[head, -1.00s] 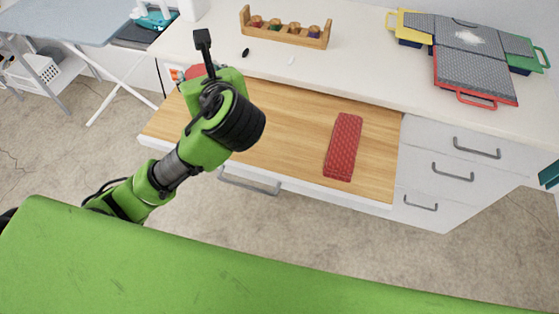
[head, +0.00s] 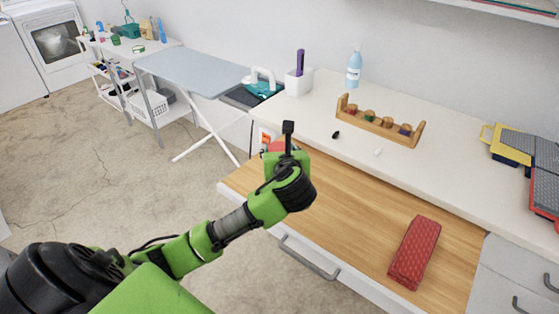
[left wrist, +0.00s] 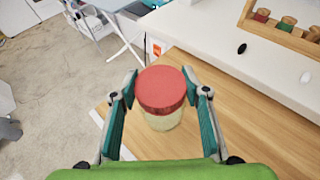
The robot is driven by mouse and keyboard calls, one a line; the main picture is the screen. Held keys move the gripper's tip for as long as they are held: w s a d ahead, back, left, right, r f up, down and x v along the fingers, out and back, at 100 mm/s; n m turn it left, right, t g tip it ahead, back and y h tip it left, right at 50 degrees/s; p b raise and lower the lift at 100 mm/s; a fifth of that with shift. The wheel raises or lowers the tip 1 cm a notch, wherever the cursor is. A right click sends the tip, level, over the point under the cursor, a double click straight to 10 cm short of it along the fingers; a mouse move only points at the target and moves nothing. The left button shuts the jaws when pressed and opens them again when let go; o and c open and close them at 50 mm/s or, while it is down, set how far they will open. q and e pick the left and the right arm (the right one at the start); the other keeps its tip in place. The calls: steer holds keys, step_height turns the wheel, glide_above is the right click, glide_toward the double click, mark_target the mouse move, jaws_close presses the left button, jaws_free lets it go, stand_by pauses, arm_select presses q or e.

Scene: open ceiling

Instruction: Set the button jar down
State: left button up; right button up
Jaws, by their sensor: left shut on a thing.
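The button jar (left wrist: 163,118) is a clear jar with pale contents and a red lid (left wrist: 162,88). It stands between the fingers of my left gripper (left wrist: 161,76) in the left wrist view. The fingers are shut on its sides. In the head view my left gripper (head: 284,155) is over the left end of the pull-out wooden board (head: 350,215), and only a bit of red lid (head: 277,146) shows beside it. I cannot tell whether the jar's base touches the board. My right gripper is not in view.
A red quilted pouch (head: 414,252) lies on the board's right part. The board's middle is clear. On the white counter (head: 330,100) behind are a wooden spool rack (head: 380,124), a small black item (head: 336,135) and a white one (head: 378,152). An ironing board (head: 200,70) stands left.

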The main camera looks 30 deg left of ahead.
arm_select(q)
steer(key=shift+w+a+f, duration=0.35)
steer(key=shift+w+f, duration=0.05)
steer(key=shift+f, duration=0.25)
steer(key=shift+w+a+f, duration=0.15)
steer(key=shift+f, duration=0.85)
steer(key=shift+w+a+f, duration=0.1)
steer(key=shift+w+f, duration=0.05)
steer(key=shift+f, duration=0.85)
steer(key=o, duration=1.6)
steer(key=shift+f, duration=0.15)
steer(key=shift+s+d+r, duration=0.2)
steer(key=shift+r, duration=0.05)
steer(key=v, duration=1.1)
steer(key=shift+s+d, duration=0.2)
